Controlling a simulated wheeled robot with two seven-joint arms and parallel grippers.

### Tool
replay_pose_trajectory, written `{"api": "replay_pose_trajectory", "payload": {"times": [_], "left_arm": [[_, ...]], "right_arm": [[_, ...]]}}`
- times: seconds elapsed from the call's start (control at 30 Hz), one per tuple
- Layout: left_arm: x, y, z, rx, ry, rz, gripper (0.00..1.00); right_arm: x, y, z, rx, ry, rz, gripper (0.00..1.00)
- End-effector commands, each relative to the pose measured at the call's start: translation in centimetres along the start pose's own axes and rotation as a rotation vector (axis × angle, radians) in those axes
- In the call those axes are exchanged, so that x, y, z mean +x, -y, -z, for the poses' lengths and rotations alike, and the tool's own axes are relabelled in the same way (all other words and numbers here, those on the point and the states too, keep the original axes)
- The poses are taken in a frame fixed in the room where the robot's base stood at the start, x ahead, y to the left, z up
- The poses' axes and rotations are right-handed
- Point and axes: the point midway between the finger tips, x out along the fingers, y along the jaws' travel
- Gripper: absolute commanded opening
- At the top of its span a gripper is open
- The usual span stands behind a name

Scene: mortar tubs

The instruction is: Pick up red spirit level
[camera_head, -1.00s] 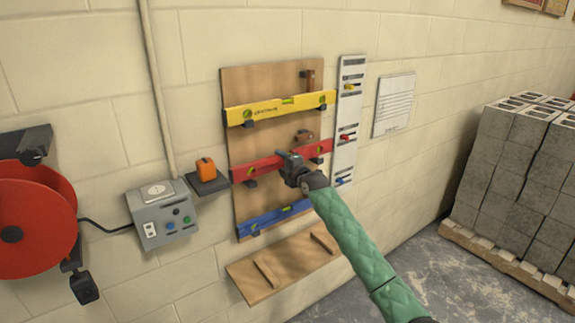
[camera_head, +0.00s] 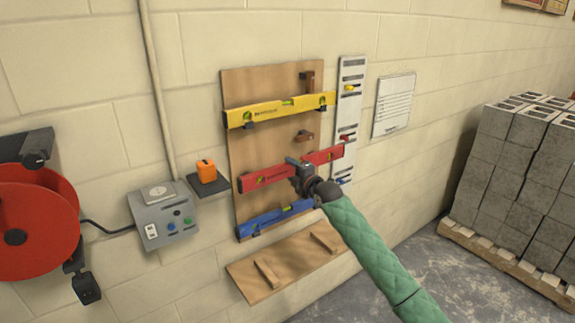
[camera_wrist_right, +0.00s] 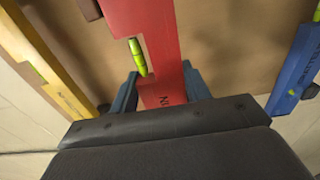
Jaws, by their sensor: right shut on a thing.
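The red spirit level (camera_head: 265,178) is in front of the wooden wall board (camera_head: 285,82), between the yellow and blue levels. My right gripper (camera_head: 298,168) is shut on it near its middle, hiding part of it. In the right wrist view the red level (camera_wrist_right: 140,20) runs up between the two fingers of my right gripper (camera_wrist_right: 160,92), with its green vial showing. My left gripper is not in view.
The yellow level (camera_head: 275,109) is above and the blue level (camera_head: 270,218) close below. A wooden ledge (camera_head: 285,268) is under the board. A white strip (camera_head: 351,75) stands right of the board, near the red level's end. Concrete blocks (camera_head: 520,165) are at the right.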

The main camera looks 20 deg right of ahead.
Motion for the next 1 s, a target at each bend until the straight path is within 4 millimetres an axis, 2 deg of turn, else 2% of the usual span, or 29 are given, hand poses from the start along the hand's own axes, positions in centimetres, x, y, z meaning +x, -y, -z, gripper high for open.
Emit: {"api": "replay_pose_trajectory", "payload": {"times": [0.53,1.0], "left_arm": [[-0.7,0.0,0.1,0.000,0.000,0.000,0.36],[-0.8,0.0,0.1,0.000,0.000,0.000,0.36]], "right_arm": [[-3.4,-0.1,0.0,0.000,-0.001,-0.001,0.22],[-3.8,-0.1,0.0,0.000,0.000,-0.002,0.22]]}}
